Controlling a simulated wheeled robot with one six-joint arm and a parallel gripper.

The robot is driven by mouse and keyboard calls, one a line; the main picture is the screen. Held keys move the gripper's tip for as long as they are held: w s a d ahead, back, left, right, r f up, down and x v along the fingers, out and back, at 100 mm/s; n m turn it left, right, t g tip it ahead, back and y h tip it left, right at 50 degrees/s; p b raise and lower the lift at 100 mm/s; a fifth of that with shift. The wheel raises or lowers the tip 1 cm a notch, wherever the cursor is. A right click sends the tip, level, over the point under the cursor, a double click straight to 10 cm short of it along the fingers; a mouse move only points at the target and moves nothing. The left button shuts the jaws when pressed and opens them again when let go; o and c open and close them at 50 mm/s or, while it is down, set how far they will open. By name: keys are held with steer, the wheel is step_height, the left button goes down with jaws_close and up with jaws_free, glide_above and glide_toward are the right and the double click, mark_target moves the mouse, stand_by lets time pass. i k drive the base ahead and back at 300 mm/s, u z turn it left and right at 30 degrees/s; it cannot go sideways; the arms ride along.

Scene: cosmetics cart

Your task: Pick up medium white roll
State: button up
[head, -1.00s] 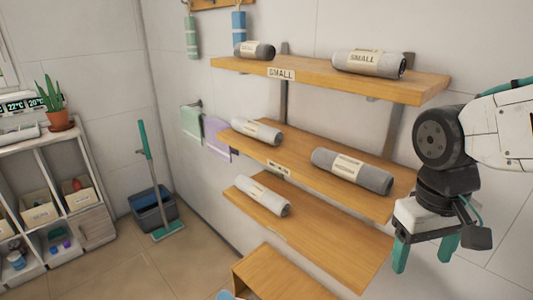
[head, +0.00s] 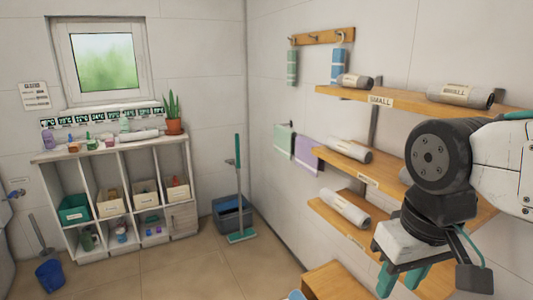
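Pale rolls with paper bands lie on the wall shelves in the head view. One whitish roll (head: 347,150) lies on the middle shelf (head: 335,148). Another whitish roll (head: 346,207) lies on the lower shelf (head: 322,209). The middle shelf's label is too small to read, so I cannot tell which roll is the medium one. My gripper (head: 400,281) is at the lower right, in front of the shelves, with its teal fingers apart and nothing visible between them. My arm hides the right part of the middle and lower shelves.
The top shelf (head: 410,102), labelled SMALL, holds a small grey roll (head: 353,81) and a larger roll (head: 462,94). A wooden bench (head: 335,282) is below. A mop (head: 239,190) and bucket (head: 230,217) stand in the corner. A white cabinet (head: 108,150) is left; floor between is clear.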

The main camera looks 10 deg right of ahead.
mark_target(361, 154)
steer(key=u, duration=1.5)
steer(key=i, duration=4.6)
steer(key=z, duration=3.85)
steer(key=i, duration=1.7)
steer(key=z, duration=0.05)
